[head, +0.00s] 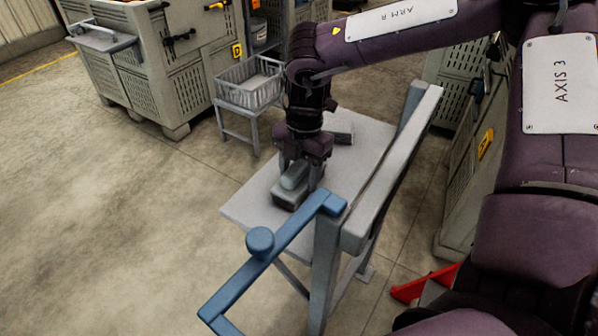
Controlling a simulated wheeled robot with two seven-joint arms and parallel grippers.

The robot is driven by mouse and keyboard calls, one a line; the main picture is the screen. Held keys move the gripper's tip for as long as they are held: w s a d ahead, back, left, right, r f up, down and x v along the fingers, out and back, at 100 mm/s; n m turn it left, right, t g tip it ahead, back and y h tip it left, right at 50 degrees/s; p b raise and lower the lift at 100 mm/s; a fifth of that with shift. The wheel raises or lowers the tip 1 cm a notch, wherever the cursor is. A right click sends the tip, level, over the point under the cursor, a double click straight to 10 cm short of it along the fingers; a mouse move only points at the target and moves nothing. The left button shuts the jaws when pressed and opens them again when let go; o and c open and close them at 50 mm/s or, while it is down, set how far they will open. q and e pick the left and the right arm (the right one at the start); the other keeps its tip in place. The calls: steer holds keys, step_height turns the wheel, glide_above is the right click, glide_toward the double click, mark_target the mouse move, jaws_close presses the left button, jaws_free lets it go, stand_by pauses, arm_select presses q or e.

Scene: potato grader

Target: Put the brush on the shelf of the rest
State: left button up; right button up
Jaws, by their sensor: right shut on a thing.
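My right gripper (302,176) points down and is shut on the brush (288,200), a small grey-green block with a raised, rounded grip. The fingers stand on either side of that grip and hide part of it. The brush is over the left middle part of the shelf (248,207), a flat light-grey board on the rest (400,150). I cannot tell whether the underside of the brush touches the board. My left gripper is not in view.
A blue bent handle with a knob (260,243) sticks out in front of the shelf. A grey block (341,131) lies behind my gripper. A wire basket on a stand (250,85) and a large slotted bin (130,75) stand behind. The floor at left is clear.

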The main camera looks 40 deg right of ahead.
steer(key=o, duration=1.1)
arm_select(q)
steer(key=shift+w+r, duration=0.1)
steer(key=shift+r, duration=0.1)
arm_select(e)
steer(key=shift+r, duration=0.2)
steer(key=r, duration=0.3)
steer(key=d+r, duration=0.1)
steer(key=r, duration=0.3)
steer(key=r+p, duration=0.1)
steer(key=r, duration=0.2)
steer(key=shift+w+d+r, duration=0.25)
steer(key=shift+w+r, duration=0.1)
steer(key=shift+r, duration=0.5)
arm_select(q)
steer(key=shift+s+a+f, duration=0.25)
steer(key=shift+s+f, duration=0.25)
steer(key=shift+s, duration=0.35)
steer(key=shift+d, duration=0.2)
